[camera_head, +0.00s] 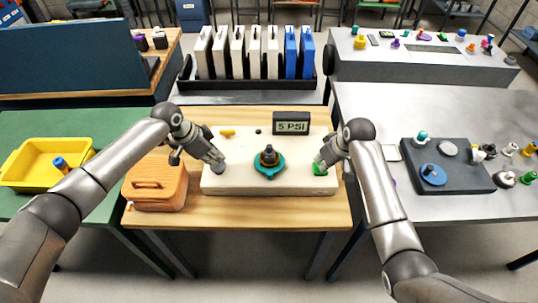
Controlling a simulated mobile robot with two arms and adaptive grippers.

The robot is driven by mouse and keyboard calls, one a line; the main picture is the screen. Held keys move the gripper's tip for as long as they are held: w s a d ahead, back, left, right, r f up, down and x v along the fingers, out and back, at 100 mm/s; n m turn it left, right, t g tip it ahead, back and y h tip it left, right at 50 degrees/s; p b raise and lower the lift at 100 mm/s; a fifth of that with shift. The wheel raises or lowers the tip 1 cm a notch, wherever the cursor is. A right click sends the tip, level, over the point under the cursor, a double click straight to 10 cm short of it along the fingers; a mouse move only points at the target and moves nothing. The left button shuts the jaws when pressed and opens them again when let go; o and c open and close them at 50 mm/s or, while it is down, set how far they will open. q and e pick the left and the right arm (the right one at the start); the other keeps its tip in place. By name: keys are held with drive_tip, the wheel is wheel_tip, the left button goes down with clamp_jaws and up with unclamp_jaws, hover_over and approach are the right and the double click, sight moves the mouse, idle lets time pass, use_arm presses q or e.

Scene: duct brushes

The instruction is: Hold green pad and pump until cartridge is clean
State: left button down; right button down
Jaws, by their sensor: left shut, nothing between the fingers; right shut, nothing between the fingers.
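A cream-coloured unit (245,186) lies on the wooden table. The green pad (320,170) is at its right end, with my shut right gripper (319,162) right at it, apparently touching. A dark grey round piece (218,169) is at its left end. My shut left gripper (217,160) is right over that piece; contact is hard to tell. A teal round fitting with a dark knob (269,160) sits in the middle. A display (292,123) at the back reads 5 PSI. I cannot tell which piece is the cartridge.
An orange box with a handle (156,185) stands left of the unit. A yellow tray (40,168) is on the green table at left. White and blue panels (292,52) stand in a black rack behind. A dark board (448,170) with small parts lies on the right table.

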use_arm(q)
drive_tip(key=shift+f, duration=0.55)
drive_tip(key=shift+r, duration=1.1)
drive_tip(key=shift+f, duration=1.15)
drive_tip(key=shift+r, duration=1.25)
